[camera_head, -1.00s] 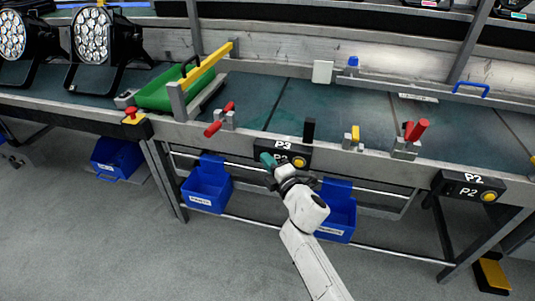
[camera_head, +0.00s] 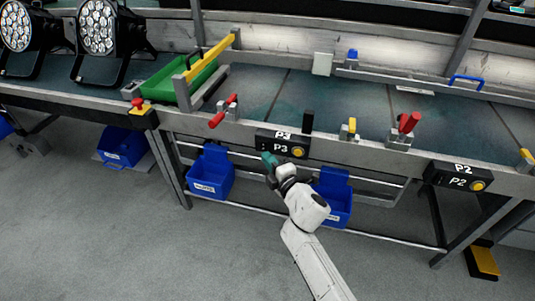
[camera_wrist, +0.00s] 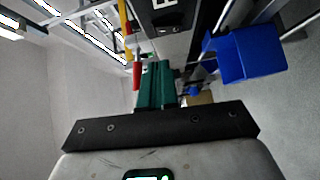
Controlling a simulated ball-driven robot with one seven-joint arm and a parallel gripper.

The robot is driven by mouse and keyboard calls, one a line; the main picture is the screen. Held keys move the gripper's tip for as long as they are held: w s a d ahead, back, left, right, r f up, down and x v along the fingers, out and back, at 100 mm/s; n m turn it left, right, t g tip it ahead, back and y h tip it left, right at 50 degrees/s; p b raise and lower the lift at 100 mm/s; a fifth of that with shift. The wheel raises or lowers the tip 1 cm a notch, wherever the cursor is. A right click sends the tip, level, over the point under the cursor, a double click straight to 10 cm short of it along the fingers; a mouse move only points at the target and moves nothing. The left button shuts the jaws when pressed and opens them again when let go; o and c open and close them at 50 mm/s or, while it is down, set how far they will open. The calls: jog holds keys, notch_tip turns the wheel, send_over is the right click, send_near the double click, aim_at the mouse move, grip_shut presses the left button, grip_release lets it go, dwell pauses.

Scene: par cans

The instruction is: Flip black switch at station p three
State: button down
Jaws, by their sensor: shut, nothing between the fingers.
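The black P3 station box (camera_head: 281,143) hangs on the front edge of the bench, with white P3 lettering and a round yellow button (camera_head: 298,152) at its right. A black switch cannot be made out clearly on its dark face. My gripper (camera_head: 267,158), with green fingers, is just below the lower left of the box, apparently apart from it. In the wrist view the green fingers (camera_wrist: 155,85) are together and empty. A dark box face with part of a white letter (camera_wrist: 160,12) shows at the top there, beyond the fingertips.
The P2 box (camera_head: 458,176) is to the right. Floor in front is clear.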

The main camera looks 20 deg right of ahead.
jog(key=s+d+p, duration=0.1)
jog(key=s+p, duration=0.1)
jog(key=s, duration=0.6)
jog(key=shift+s+r+p, duration=0.15)
jog(key=shift+r+p, duration=0.1)
jog(key=shift+p, duration=0.15)
